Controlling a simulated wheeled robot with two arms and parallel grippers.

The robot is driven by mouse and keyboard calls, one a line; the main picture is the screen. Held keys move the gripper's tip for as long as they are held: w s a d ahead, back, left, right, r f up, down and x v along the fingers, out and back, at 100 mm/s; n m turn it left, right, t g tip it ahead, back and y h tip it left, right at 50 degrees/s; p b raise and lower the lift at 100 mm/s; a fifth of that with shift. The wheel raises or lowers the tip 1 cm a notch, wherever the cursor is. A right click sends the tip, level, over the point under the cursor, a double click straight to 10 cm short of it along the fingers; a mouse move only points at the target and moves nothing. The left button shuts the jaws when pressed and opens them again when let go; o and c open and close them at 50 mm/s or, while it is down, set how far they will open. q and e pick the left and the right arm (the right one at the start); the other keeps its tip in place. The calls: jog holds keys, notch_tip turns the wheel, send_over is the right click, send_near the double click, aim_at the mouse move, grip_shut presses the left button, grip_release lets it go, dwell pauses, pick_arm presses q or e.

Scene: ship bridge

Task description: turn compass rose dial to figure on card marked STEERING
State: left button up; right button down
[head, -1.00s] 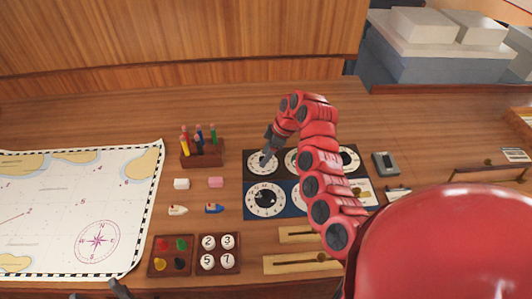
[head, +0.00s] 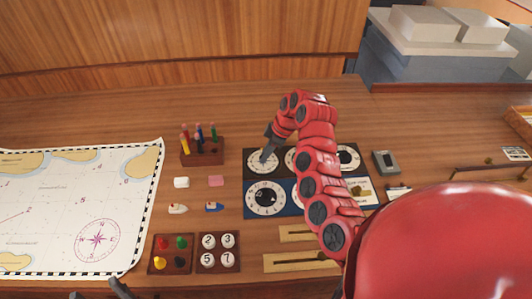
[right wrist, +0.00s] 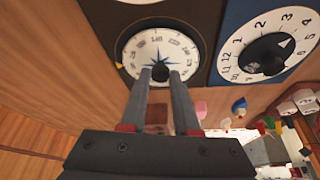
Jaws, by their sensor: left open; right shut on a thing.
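The compass rose dial (right wrist: 160,52) has a white face with a blue star and a small dark knob at its centre. In the head view it is the upper left dial (head: 258,167) on the dark panel. My right gripper (right wrist: 161,74) is shut on the dial's knob, its fingers either side of it. A yellow mark shows at the dial's rim in the right wrist view. My left gripper (head: 97,291) is open and empty at the bottom edge of the head view, mostly out of frame. I cannot read STEERING on any card.
A black-knobbed number dial (head: 266,198) sits on the blue panel just below. My right arm hides part of the panels. A pen rack (head: 202,155), small blocks, boats, peg trays and a sea chart (head: 70,210) lie to the left. A cream card (head: 362,191) is right of the arm.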

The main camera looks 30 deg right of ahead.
jog(key=shift+a, duration=0.1)
jog(key=shift+m, duration=0.4)
jog(key=shift+a+m+t+h, duration=0.1)
jog(key=shift+m+t+h, duration=0.3)
jog(key=shift+m, duration=0.4)
jog(key=m, duration=0.2)
jog(key=shift+s+a+r+m+t+h, duration=0.1)
jog(key=shift+m+t+h, duration=0.2)
jog(key=shift+h, duration=0.1)
jog(key=m+h, duration=0.1)
jog(key=m, duration=0.1)
jog(key=shift+m, duration=0.4)
jog(key=m, duration=0.1)
jog(key=m+h, duration=0.1)
jog(key=m, duration=0.2)
jog(key=shift+a+m+h, duration=0.3)
jog(key=shift+h, duration=0.1)
jog(key=m+h, duration=0.1)
jog(key=m, duration=0.3)
jog(key=shift+a+m+h, duration=0.15)
jog(key=shift+m+h, duration=0.25)
